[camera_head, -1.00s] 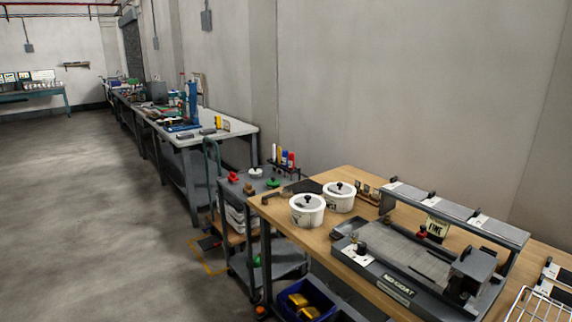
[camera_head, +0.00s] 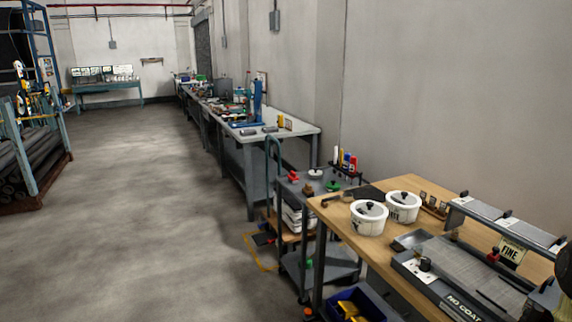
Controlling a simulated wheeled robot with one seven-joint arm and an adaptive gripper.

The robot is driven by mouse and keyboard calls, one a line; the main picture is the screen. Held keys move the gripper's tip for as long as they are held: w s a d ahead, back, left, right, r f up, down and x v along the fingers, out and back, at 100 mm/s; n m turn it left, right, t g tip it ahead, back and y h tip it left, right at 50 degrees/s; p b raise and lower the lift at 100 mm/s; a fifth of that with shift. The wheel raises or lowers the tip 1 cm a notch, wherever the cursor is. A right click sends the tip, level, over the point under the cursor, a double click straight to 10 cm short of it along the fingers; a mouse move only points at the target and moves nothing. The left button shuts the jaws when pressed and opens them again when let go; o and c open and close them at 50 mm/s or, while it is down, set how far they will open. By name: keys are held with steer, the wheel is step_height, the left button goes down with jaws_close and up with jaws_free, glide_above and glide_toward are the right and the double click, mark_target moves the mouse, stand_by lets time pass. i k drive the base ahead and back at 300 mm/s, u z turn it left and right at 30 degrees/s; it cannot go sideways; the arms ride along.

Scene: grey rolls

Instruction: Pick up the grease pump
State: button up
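I cannot make out for certain which thing is the grease pump. Small red and green items lie on the grey cart (camera_head: 290,187), and a rack of coloured upright tubes (camera_head: 347,162) stands at its back edge. A blue upright tool (camera_head: 257,102) stands on the long grey bench (camera_head: 300,130) farther off; it looks like a press. These things are too small to tell in detail. My gripper is not in view. A dark shape at the right edge is cut off, and I cannot tell what it is.
The near wooden bench (camera_head: 388,238) holds two white lidded pots (camera_head: 369,218) and a grey machine (camera_head: 440,275). A blue bin (camera_head: 362,300) sits under it. A rack of dark rolls (camera_head: 35,160) stands at the left. The floor (camera_head: 150,220) between is open.

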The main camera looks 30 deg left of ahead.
mark_target(347, 159)
steer(key=u, duration=2)
steer(key=i, duration=2.7)
steer(key=z, duration=0.75)
